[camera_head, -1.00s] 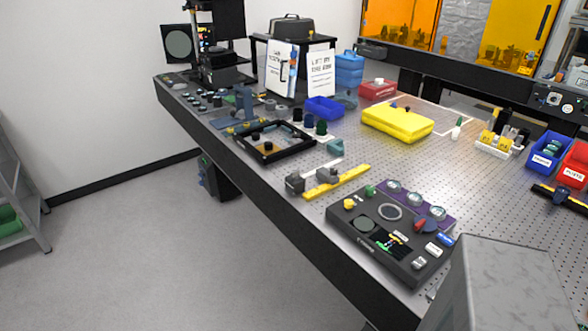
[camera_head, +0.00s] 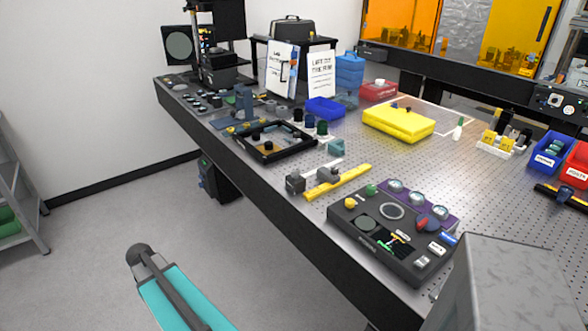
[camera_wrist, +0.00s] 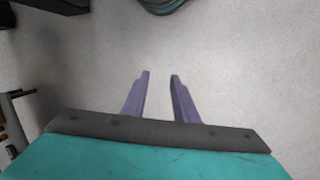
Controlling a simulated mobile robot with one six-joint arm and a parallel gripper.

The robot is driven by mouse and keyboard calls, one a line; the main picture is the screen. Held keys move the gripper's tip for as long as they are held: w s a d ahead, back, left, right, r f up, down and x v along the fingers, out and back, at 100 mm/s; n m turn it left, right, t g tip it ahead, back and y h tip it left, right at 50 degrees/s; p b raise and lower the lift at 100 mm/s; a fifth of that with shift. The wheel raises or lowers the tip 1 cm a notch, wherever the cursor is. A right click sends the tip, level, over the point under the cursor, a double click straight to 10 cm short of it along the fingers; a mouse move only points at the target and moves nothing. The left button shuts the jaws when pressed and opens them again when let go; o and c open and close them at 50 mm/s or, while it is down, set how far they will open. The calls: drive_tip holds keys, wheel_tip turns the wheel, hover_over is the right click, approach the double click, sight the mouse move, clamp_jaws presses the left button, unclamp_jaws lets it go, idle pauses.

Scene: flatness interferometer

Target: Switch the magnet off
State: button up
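No part in view is clearly marked as the magnet or its switch. Two small dark grey blocks, one at the left (camera_head: 295,183) and one further right (camera_head: 328,175), stand by a yellow bar (camera_head: 340,182) on the perforated metal table; they look like magnetic bases, but their switch state is too small to tell. A black control panel (camera_head: 350,232) with coloured knobs and a screen lies in front of them. My gripper (camera_wrist: 160,78) shows in the wrist view with its two purple fingers apart and nothing between them, over bare grey floor.
The tabletop (camera_head: 300,214) has a long front-left edge. A black frame (camera_head: 262,155), a blue tray (camera_head: 324,107) and a yellow case (camera_head: 398,123) stand behind the blocks. A grey box-like surface (camera_head: 505,290) fills the lower right. The floor (camera_head: 90,260) at left is open.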

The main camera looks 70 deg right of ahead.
drive_tip(key=d+r+m, duration=0.4)
drive_tip(key=d+r, duration=0.7)
drive_tip(key=d, duration=0.2)
wheel_tip(320, 180, up, 36)
drive_tip(key=m+h+b, duration=0.3)
drive_tip(key=m, duration=0.9)
hover_over(295, 170)
drive_tip(key=w+a, duration=0.3)
drive_tip(key=a, duration=0.2)
drive_tip(key=shift+r, duration=0.1)
drive_tip(key=shift+t, duration=0.3)
drive_tip(key=shift+p+x, duration=0.8)
drive_tip(key=shift+x, duration=6.1)
drive_tip(key=shift+d, duration=0.15)
drive_tip(key=shift+c, duration=0.6)
clamp_jaws()
